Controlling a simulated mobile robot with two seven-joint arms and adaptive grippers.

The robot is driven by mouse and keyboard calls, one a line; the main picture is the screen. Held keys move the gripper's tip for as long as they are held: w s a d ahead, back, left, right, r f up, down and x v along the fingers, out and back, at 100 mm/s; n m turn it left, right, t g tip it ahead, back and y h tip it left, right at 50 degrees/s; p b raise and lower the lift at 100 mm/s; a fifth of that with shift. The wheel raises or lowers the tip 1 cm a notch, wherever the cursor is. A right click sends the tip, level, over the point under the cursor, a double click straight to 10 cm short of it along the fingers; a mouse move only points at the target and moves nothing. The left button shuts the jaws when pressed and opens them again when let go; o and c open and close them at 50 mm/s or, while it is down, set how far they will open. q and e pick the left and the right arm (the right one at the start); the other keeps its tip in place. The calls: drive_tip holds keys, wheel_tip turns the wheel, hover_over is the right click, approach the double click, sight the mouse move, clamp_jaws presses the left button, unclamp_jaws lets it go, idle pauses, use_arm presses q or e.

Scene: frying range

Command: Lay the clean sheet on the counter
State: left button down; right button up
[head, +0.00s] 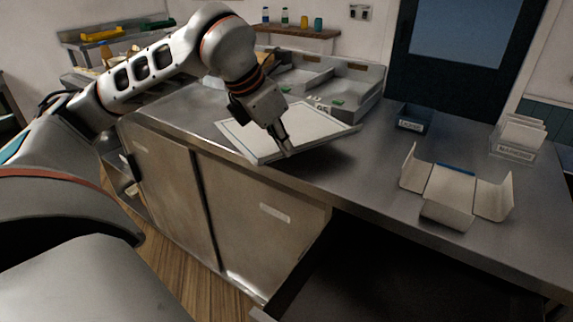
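A flat, pale rectangular sheet (312,124) is at the front edge of the steel counter (380,160), tilted, with its near corner out past the edge. My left gripper (286,150) is at the sheet's near edge, fingers pointing down. The fingers look close together on the sheet's edge, and the sheet seems held between them. The arm hides part of the sheet's middle. I cannot tell whether the sheet's far side touches the counter. My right gripper is not in view.
An open white carton (449,188) stands on the counter at right. A small dark box (412,117) and a labelled holder with white cards (516,140) are behind it. Steel trays (345,85) stand behind the sheet. A dark open recess (390,275) lies below the counter.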

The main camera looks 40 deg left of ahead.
use_arm(q)
wheel_tip(320, 180, down, 4)
drive_tip(key=shift+f+b, duration=0.2)
drive_tip(key=shift+b, duration=0.35)
drive_tip(key=shift+s, duration=0.1)
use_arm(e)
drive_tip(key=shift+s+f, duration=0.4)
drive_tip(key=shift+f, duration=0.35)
use_arm(q)
drive_tip(key=c, duration=2.3)
unclamp_jaws()
drive_tip(key=shift+r, duration=0.1)
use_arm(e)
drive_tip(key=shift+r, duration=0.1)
use_arm(q)
drive_tip(key=p+v, duration=0.3)
drive_tip(key=v, duration=0.9)
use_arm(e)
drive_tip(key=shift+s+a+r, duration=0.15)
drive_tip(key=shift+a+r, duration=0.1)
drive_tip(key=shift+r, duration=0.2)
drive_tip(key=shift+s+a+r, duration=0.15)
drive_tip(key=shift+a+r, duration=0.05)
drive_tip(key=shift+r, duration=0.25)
